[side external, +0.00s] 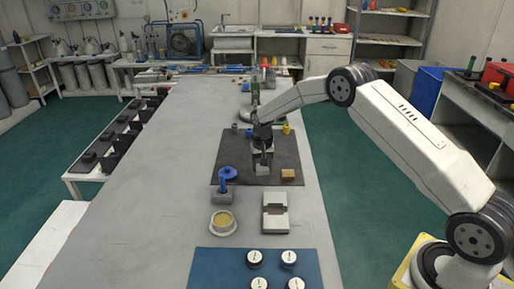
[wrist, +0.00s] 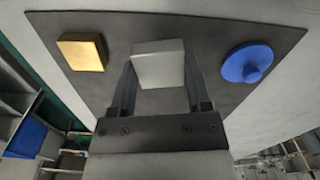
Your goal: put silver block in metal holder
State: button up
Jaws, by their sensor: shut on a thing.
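My gripper (side external: 262,163) is over the dark mat (side external: 232,150) and points down. In the wrist view its two fingers (wrist: 158,82) are shut on the silver block (wrist: 159,62), a pale grey box gripped from both sides. In the side view the block (side external: 262,172) is small and partly hidden by the fingers; I cannot tell whether it touches the mat. The metal holder (side external: 276,224), a grey piece with a recess across its middle, stands on the table in front of the mat, nearer the camera, and looks empty.
A brass block (side external: 288,175) lies on the mat right of my gripper. A blue round-topped piece (side external: 227,174) stands to the left. A bowl with yellow content (side external: 223,222) is beside the holder. The table's left side is clear.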

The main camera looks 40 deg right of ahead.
aim_at(276, 213)
jog(key=s+a+n, duration=0.1)
jog(key=n, duration=0.1)
jog(key=s+a+r+n, duration=0.1)
jog(key=s+n, duration=0.1)
jog(key=s+a+r+n, duration=0.1)
jog(key=s+a+n, duration=0.1)
jog(key=n, duration=0.1)
jog(key=shift+r, duration=0.2)
jog(key=s+a+r+n, duration=0.2)
jog(key=s+a+n, duration=0.2)
jog(key=s+n, duration=0.4)
jog(key=shift+s+n, duration=0.35)
jog(key=shift+n, duration=0.05)
jog(key=shift+f, duration=0.15)
jog(key=shift+f, duration=2.8)
jog(key=shift+f, duration=0.65)
